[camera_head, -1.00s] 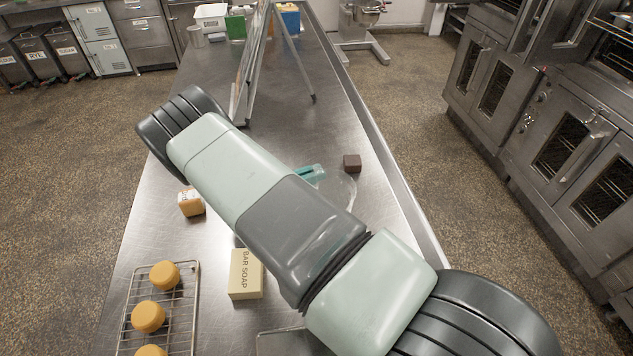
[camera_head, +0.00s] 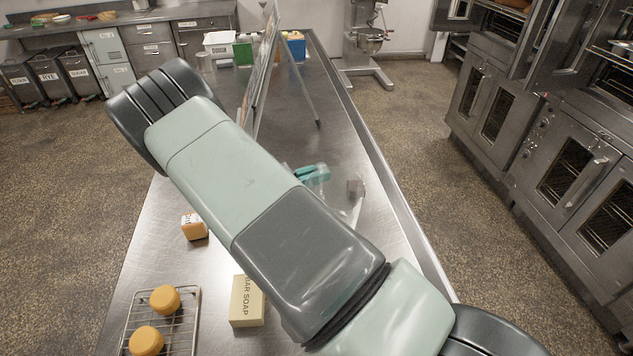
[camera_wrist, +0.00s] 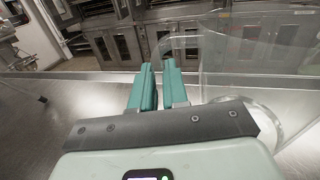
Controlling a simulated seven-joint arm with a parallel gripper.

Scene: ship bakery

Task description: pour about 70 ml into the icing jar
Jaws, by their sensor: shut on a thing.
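My gripper (camera_head: 312,174) has teal fingers, which also show in the wrist view (camera_wrist: 160,88). They are shut on the handle of a clear jug. The jug (camera_wrist: 255,50) fills the right of the wrist view, its round base low and its wall rising past the top edge. In the head view the jug is faint, right of the fingers and partly behind my arm. It looks roughly upright; I cannot make out any liquid in it. I cannot identify the icing jar in either view; my arm hides part of the table.
A labelled orange-tan block (camera_head: 194,227), a soap box (camera_head: 247,301) and a rack (camera_head: 187,335) with round buns lie left of my arm. A folding board (camera_head: 262,70) stands farther back. The steel table's (camera_head: 330,140) far right is clear.

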